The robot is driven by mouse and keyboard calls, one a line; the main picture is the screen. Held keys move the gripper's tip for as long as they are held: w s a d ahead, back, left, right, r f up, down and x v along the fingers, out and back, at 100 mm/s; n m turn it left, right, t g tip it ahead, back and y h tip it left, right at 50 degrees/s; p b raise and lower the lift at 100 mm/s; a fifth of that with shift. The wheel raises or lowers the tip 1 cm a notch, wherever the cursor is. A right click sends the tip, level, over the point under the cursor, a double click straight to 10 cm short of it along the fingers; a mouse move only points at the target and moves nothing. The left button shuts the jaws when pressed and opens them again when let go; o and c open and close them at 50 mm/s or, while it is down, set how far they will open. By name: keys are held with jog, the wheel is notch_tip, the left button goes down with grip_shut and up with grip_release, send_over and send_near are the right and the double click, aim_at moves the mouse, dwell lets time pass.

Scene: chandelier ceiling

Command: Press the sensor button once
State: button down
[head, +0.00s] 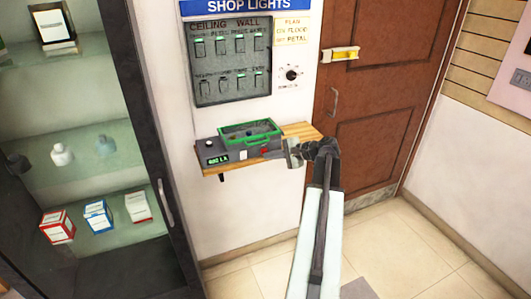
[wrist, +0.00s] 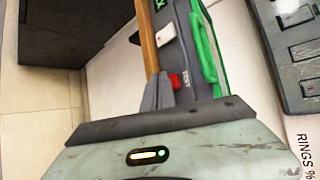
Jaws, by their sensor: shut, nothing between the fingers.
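A grey sensor box (head: 232,155) with a green-lit display stands on a small wooden wall shelf. A small red button (head: 265,151) is on its front face, and it also shows in the wrist view (wrist: 175,81) with small lettering beside it. A white square patch (head: 243,155) sits on the same face, left of the red button. My gripper (head: 290,152) is shut and empty, just right of the red button in the head view. In the wrist view my fingertips (wrist: 158,78) are close beside the red button. I cannot tell whether they touch the box.
A green-framed tray or lid (head: 249,131) tops the box. The wooden shelf (head: 302,131) juts from the wall. A switch panel (head: 231,62) and a round knob (head: 292,73) are above. A glass cabinet (head: 166,190) stands left, a brown door (head: 375,100) right. Tiled floor lies below.

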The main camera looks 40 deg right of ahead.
jog(key=shift+s+a, duration=0.1)
jog(key=shift+s, duration=0.2)
jog(key=s, duration=0.1)
jog(key=s+a, duration=0.1)
jog(key=s, duration=0.1)
jog(key=s+a, duration=0.1)
jog(key=shift+s, duration=0.35)
dwell(0.8)
